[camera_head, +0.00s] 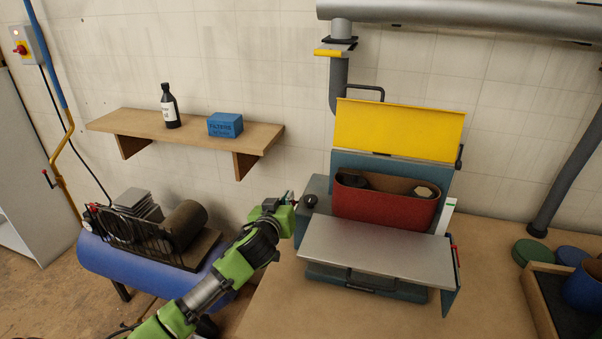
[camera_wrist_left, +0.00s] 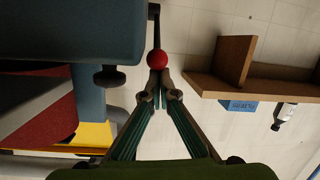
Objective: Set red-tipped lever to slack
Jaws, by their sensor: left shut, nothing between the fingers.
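The red-tipped lever shows in the left wrist view as a red ball (camera_wrist_left: 157,58) on a thin dark rod, beside the teal machine body (camera_wrist_left: 70,25). My left gripper (camera_wrist_left: 160,88) is shut and empty, its fingertips right at the ball; I cannot tell whether they touch it. In the head view my left gripper (camera_head: 287,199) is at the left side of the belt sander (camera_head: 318,228), and the lever is mostly hidden there. The sander has a raised yellow cover (camera_head: 398,130) and a red belt (camera_head: 385,209). My right gripper is out of view.
A black knob (camera_head: 309,201) sits close beside my left gripper, also seen in the wrist view (camera_wrist_left: 110,76). A wooden shelf (camera_head: 190,133) holds a dark bottle (camera_head: 169,108) and a blue box (camera_head: 225,125). A blue compressor (camera_head: 130,266) stands at left. The bench front (camera_head: 280,310) is clear.

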